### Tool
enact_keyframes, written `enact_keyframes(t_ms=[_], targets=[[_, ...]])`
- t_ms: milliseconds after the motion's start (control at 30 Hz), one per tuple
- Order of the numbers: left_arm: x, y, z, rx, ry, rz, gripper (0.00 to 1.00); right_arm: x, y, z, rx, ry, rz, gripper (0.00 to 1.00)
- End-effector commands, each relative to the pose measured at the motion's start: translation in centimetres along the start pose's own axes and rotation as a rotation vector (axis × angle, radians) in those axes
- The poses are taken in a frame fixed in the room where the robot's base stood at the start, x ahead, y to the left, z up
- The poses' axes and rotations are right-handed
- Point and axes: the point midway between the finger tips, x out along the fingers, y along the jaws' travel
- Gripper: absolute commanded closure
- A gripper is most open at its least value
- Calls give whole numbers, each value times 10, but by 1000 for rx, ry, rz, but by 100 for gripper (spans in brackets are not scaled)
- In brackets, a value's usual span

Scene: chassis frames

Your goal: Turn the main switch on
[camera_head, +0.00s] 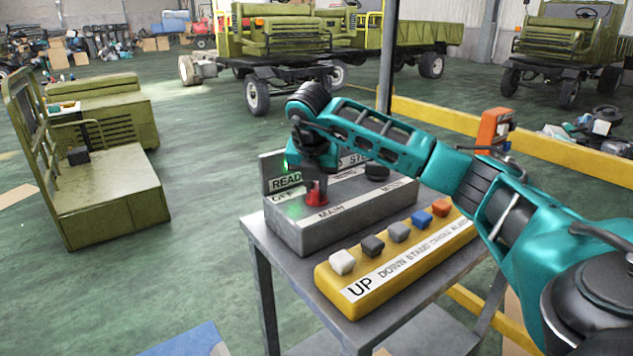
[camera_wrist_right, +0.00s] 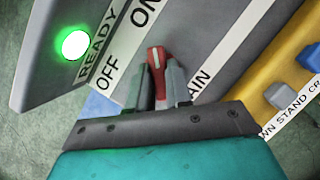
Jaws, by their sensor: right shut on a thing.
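The main switch is a red knob with a white mark. It sits on the grey control box (camera_head: 290,233) above the MAIN label, and its red base (camera_head: 316,197) shows in the head view. In the right wrist view the red knob (camera_wrist_right: 156,60) points up the picture, roughly toward the ON lettering, with the OFF lettering to its left. My right gripper (camera_head: 315,183) reaches down from above and is shut on the knob, one grey finger on each side. My left gripper is not in view.
A green lamp (camera_wrist_right: 75,45) glows beside READY. A yellow button box (camera_head: 400,262) with several coloured buttons stands in front of the grey box on a metal table (camera_head: 262,240). An orange device (camera_head: 495,128) stands behind my right arm. Green vehicle parts (camera_head: 110,195) stand left; floor between is clear.

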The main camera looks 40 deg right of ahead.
Motion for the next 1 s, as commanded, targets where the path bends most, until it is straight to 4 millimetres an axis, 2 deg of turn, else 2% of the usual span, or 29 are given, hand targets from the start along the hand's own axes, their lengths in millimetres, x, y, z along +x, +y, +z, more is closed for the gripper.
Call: enact_keyframes(t_ms=[33,200,233,467,767,867,1000], targets=[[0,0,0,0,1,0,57,5,-1,-6,-5,15,-13,100],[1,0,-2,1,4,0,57,5,-1,-6,-5,15,-12,100],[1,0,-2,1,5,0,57,5,-1,-6,-5,15,-13,78],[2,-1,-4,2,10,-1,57,4,-1,-4,-4,10,-8,56],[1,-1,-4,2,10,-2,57,0,0,-1,-2,4,-3,55],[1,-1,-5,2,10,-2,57,-8,0,-1,-1,2,0,55],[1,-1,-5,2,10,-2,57,-33,1,0,-2,0,1,55]])
